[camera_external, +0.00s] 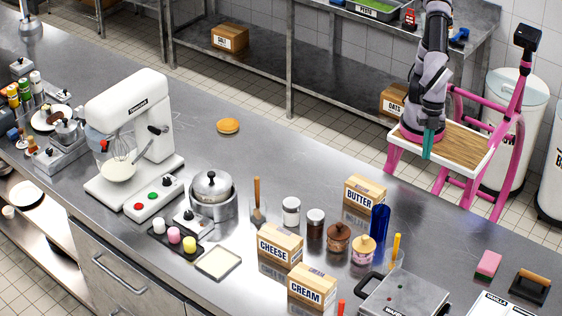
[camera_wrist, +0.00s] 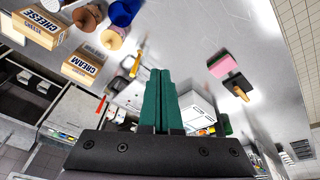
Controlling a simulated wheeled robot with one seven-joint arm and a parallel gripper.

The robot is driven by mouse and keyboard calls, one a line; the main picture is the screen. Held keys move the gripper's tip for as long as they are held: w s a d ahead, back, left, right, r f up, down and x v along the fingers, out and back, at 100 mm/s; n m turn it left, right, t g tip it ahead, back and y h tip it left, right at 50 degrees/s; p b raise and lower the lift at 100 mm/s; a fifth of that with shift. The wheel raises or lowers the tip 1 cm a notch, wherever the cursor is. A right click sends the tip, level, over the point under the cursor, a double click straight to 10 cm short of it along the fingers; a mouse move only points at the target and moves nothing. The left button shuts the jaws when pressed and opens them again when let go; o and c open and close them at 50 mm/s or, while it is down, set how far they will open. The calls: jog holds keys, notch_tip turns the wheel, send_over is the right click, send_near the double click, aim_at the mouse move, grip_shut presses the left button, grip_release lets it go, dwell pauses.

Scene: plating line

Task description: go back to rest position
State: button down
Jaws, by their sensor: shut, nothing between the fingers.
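My gripper (camera_external: 428,146) shows in the external view at the right, with its green fingers pointing down in front of the wooden top of my pink-framed base. In the wrist view the two green fingers of my gripper (camera_wrist: 163,98) lie side by side and closed, with nothing between them. My grey and black arm is folded upright above the base. The steel counter (camera_external: 330,190) lies to the left of the gripper in the external view, and the fingers are apart from everything on it.
A mixer (camera_external: 130,130) stands at left. A steel shelf (camera_external: 330,75) and white bin (camera_external: 515,110) stand behind.

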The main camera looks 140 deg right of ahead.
jog(key=s+d+r+m+t, duration=0.2)
jog(key=s+d+r+m, duration=0.2)
jog(key=s+d+m, duration=0.2)
jog(key=s+d+r+m+t, duration=0.2)
jog(key=s+d+r+m, duration=0.2)
jog(key=s+d, duration=0.5)
jog(key=shift+s+d+m+y, duration=0.4)
jog(key=shift+d+m, duration=0.2)
jog(key=shift+m, duration=0.3)
